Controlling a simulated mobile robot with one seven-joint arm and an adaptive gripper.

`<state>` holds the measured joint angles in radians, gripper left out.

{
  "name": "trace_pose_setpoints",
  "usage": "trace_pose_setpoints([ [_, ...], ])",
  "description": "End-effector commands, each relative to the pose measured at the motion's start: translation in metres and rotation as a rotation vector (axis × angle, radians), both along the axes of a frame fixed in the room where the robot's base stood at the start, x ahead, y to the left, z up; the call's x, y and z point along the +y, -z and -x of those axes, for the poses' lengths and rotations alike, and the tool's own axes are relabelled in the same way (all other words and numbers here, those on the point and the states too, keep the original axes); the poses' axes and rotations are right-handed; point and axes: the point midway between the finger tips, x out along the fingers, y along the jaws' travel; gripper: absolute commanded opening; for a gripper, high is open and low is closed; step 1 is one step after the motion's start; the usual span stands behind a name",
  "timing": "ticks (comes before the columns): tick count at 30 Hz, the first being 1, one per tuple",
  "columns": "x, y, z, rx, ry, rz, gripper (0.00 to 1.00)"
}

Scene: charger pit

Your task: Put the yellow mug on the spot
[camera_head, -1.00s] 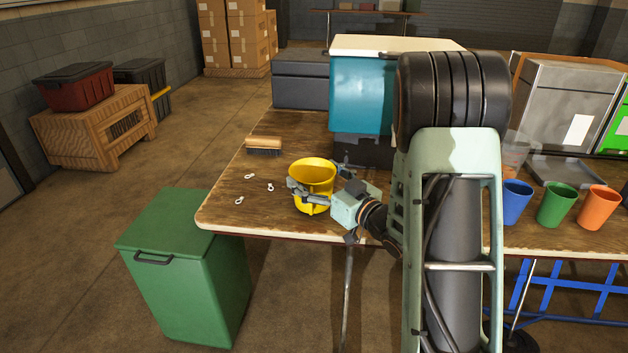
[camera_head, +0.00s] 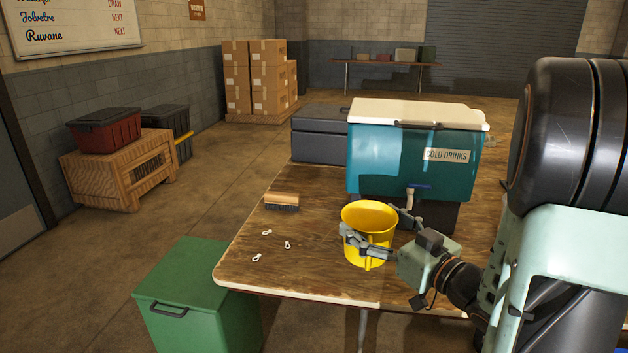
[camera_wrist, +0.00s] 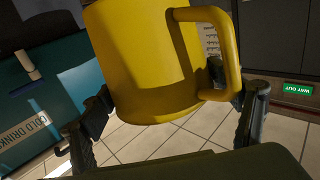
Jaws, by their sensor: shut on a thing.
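The yellow mug (camera_head: 370,213) is upright over the front part of the wooden table (camera_head: 315,250), in front of the teal drinks cooler. My gripper (camera_head: 375,238) is shut on it, with a finger on either side of its body. In the wrist view the mug (camera_wrist: 145,60) fills the upper middle, its handle to the right, between my gripper's fingers (camera_wrist: 170,118). I cannot tell how far its base is above the table. I cannot make out a marked spot in either view; the mug and arm hide part of the tabletop.
The cooler (camera_head: 400,155) has a tap (camera_head: 410,197) just behind the mug. A brush (camera_head: 282,201) and several small white pieces (camera_head: 287,244) lie to the left. A green bin (camera_head: 190,305) stands by the table's left corner. The left tabletop is mostly clear.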

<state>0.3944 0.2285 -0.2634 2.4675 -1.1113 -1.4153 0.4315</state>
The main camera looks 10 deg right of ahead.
Motion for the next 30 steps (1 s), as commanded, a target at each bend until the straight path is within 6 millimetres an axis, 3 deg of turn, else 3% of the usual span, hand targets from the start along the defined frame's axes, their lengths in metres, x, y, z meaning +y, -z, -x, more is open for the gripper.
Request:
trace_pose_setpoints([
  [12, 0.032, 0.019, -0.069, 0.004, 0.207, -0.001, 0.53],
  [18, 0.048, 0.04, -0.086, 0.005, 0.314, 0.002, 0.53],
  [25, 0.069, 0.071, -0.094, 0.005, 0.434, 0.004, 0.53],
  [27, 0.062, 0.038, -0.094, -0.003, 0.441, 0.002, 0.53],
  [30, 0.062, 0.018, -0.094, -0.001, 0.441, 0.001, 0.53],
])
